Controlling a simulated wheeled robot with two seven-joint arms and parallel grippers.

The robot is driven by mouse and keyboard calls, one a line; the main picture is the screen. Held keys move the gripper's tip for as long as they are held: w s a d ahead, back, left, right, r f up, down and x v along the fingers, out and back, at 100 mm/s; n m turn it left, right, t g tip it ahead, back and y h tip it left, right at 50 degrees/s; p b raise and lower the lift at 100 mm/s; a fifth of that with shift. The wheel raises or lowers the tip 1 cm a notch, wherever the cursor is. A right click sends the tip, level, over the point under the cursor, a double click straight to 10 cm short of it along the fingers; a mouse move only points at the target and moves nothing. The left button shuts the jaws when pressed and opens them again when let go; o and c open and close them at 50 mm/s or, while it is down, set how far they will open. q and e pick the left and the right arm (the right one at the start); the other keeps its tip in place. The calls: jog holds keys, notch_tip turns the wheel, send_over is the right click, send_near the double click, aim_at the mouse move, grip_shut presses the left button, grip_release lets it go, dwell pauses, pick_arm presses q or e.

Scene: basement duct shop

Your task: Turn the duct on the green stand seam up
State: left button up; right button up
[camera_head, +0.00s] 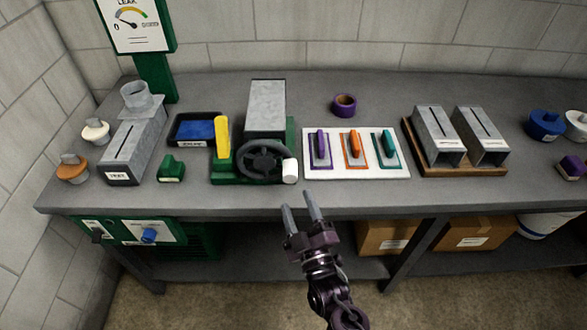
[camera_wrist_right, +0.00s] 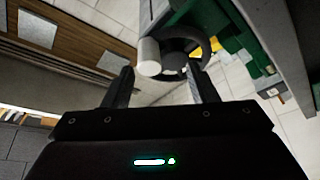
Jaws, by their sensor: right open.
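A grey sheet-metal duct (camera_head: 266,108) lies on the green stand (camera_head: 291,136) on the bench. Its visible upper face is plain, with no seam that I can make out. A dark handwheel (camera_head: 262,152) faces the front of the stand, with a white knob (camera_head: 290,170) at its lower right. My right gripper (camera_head: 299,201) is open and empty in front of the bench edge, just short of the knob. In the right wrist view the white knob (camera_wrist_right: 149,57) shows beyond and between the open fingers (camera_wrist_right: 162,84), apart from them. My left gripper is out of view.
A yellow part (camera_head: 222,136) stands at the stand's left, beside a blue-lined tray (camera_head: 194,129). A white board (camera_head: 377,171) with purple, orange and teal tools lies to the right. Two slotted ducts (camera_head: 437,135) stand farther right.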

aim_at(293, 181)
jog(key=w+r, duration=0.1)
jog(key=w+r+p, duration=0.1)
jog(key=r, duration=0.1)
jog(key=shift+a+t, duration=0.15)
jog(key=shift+t, duration=0.25)
jog(key=x, duration=0.3)
jog(key=p+x, duration=0.1)
jog(key=shift+w+a+f, duration=0.1)
jog(key=shift+w+f, duration=0.05)
jog(key=shift+w, duration=0.3)
jog(key=shift+w+a, duration=0.15)
jog(key=shift+w, duration=0.2)
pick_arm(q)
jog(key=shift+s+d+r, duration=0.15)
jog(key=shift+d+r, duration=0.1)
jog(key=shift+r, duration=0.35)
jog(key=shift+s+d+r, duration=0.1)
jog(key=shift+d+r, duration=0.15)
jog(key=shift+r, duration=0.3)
pick_arm(e)
jog(key=shift+c, duration=0.3)
grip_shut()
